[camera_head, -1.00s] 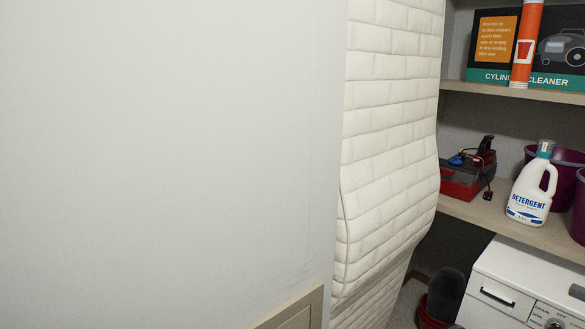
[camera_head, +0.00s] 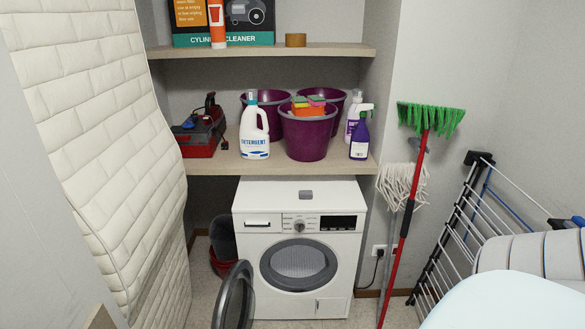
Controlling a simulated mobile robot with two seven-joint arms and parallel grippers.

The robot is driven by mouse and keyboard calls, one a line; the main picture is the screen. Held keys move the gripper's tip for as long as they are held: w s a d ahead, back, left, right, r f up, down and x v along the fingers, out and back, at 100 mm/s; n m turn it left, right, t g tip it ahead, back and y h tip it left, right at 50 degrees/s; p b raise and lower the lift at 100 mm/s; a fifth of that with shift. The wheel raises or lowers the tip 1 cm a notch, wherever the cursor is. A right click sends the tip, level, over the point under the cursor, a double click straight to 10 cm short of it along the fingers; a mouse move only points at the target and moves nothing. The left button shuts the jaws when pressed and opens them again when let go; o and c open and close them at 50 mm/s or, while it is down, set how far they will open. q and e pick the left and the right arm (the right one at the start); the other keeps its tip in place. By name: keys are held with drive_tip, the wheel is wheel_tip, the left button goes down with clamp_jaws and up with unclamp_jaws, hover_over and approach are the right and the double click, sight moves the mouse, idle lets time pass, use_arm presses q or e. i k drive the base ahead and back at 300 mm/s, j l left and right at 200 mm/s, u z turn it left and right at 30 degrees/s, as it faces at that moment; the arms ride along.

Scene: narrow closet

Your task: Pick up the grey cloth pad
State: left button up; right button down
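A small grey pad (camera_head: 305,195), which looks like folded cloth, lies flat on top of the white washing machine (camera_head: 262,197), near the middle of its top. Nothing covers it and nothing touches it from above. Neither of my grippers shows in the head view, so I cannot see their state or where they are relative to the pad.
The machine's round door (camera_head: 234,295) stands open at front left. A shelf (camera_head: 220,165) above holds purple buckets (camera_head: 306,134), a detergent bottle (camera_head: 254,130) and a red toolbox (camera_head: 200,132). Mops (camera_head: 405,215) and a drying rack (camera_head: 455,230) stand right; a quilted mattress (camera_head: 110,130) leans left.

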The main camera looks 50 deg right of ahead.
sight(305, 195)
drive_tip(key=l+z, duration=0.15)
drive_tip(key=z, duration=1.45)
drive_tip(key=i+j, duration=0.05)
drive_tip(key=j, duration=0.05)
